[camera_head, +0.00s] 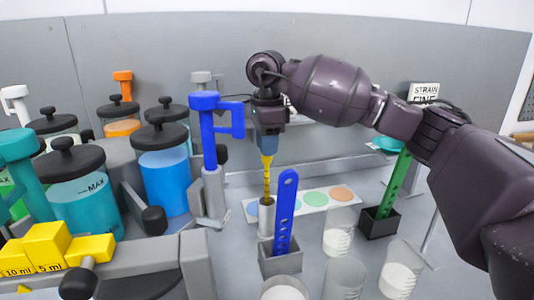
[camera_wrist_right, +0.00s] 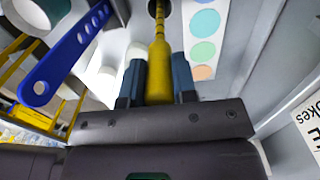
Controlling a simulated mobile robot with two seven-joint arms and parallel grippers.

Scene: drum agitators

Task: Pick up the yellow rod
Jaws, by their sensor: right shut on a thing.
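The yellow rod (camera_head: 267,175) stands upright with its lower end in a grey cylindrical holder (camera_head: 267,216). It also shows in the right wrist view (camera_wrist_right: 159,60), where its lower end meets the dark opening of the holder. My right gripper (camera_head: 268,150) comes down from above and is shut on the rod's top end. In the right wrist view its two blue-grey fingers (camera_wrist_right: 158,85) sit on either side of the rod. My left gripper is not in view.
A blue slotted paddle (camera_head: 286,215) stands in a grey block just in front of the holder. A green paddle (camera_head: 394,185) is at the right. Cups (camera_head: 338,235) of white powder stand in front. Blue-filled jars (camera_head: 165,178) and a blue-handled stand (camera_head: 207,130) are left. A colour-dot card (camera_head: 315,199) lies behind.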

